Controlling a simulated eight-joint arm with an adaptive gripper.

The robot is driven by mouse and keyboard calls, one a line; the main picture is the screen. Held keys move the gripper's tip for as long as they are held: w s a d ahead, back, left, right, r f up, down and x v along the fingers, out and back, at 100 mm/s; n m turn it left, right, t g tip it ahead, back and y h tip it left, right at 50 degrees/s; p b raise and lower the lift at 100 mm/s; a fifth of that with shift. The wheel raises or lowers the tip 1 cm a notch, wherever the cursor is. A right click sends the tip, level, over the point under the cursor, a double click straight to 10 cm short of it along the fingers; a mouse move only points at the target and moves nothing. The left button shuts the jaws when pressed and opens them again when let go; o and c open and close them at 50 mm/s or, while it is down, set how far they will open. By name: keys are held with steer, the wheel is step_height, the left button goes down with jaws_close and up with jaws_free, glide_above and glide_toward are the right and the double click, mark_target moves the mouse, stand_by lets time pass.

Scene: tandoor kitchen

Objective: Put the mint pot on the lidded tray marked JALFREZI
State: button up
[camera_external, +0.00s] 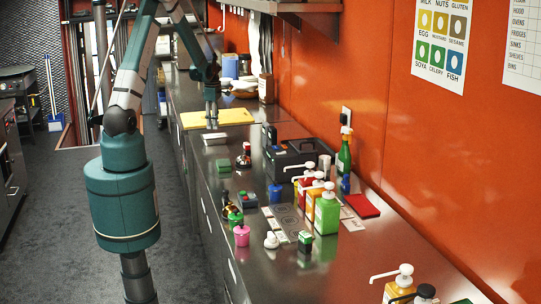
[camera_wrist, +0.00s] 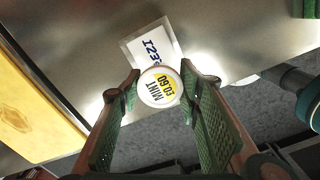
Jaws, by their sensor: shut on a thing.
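My gripper (camera_wrist: 159,80) is shut on the mint pot (camera_wrist: 158,90), a small round pot whose white top reads MINT £0.60. In the external view my gripper (camera_external: 211,118) points down by the yellow board; the pot is too small to make out there. The JALFREZI tray (camera_wrist: 148,48), small and white-topped with a grey rim, lies just beyond the pot in the wrist view. Only the end of its name shows, as the pot covers part of it. What looks like the same tray (camera_external: 215,138) lies on the counter in the external view, nearer the camera than my gripper.
The yellow board (camera_wrist: 36,115) is left of the pot in the wrist view. A black box (camera_external: 296,158), a dark-red-based item (camera_external: 244,158), pump bottles (camera_external: 327,212) and small coloured pots stand nearer the camera.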

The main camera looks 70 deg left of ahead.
steer(key=shift+f, duration=2.05)
steer(key=shift+f, duration=0.15)
steer(key=o, duration=0.9)
steer(key=shift+r, duration=6.15)
